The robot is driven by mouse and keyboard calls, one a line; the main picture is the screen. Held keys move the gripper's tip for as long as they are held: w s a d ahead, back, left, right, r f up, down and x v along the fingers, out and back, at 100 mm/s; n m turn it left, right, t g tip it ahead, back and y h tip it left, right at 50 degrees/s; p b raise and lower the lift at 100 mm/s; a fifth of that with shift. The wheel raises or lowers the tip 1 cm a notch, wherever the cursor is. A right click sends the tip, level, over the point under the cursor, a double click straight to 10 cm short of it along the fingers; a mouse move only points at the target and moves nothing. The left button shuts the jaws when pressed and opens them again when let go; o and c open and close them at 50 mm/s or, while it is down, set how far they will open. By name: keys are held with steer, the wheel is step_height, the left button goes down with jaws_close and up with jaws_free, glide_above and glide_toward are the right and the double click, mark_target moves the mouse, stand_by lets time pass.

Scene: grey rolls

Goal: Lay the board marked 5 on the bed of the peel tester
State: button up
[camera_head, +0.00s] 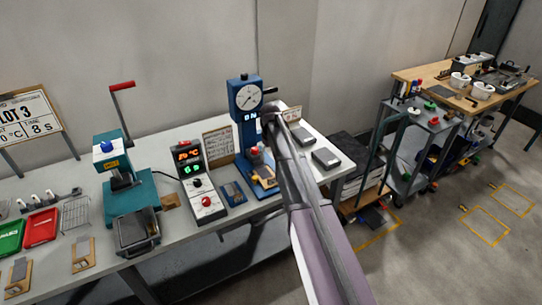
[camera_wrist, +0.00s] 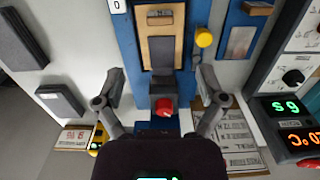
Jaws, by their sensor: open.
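The blue peel tester (camera_head: 246,110) with its round dial stands at the back of the bench. A wooden board with a dark strip (camera_wrist: 161,52) lies on its blue bed (camera_wrist: 127,42) in the wrist view; part of this board (camera_head: 265,181) also shows in the head view. No number on it is legible, so I cannot tell if it is the board marked 5. My gripper (camera_wrist: 160,86) is open and empty, its fingers spread to either side of the tester's column, apart from the board. In the head view my arm hides the gripper and part of the tester.
A red knob (camera_wrist: 163,107) lies between my fingers, and a yellow knob (camera_wrist: 204,37) is beside the bed. A controller with lit digits (camera_head: 190,155) and a blue pad (camera_head: 233,193) stand left of the tester. Two more wooden boards (camera_head: 18,277) (camera_head: 83,254) lie at the bench's left.

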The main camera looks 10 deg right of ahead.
steer(key=shift+s, duration=0.1)
steer(key=s+m, duration=0.3)
steer(key=s, duration=2.6)
steer(key=shift+s+d+m, duration=0.15)
steer(key=shift+d+m, duration=0.05)
steer(key=shift+m, duration=0.1)
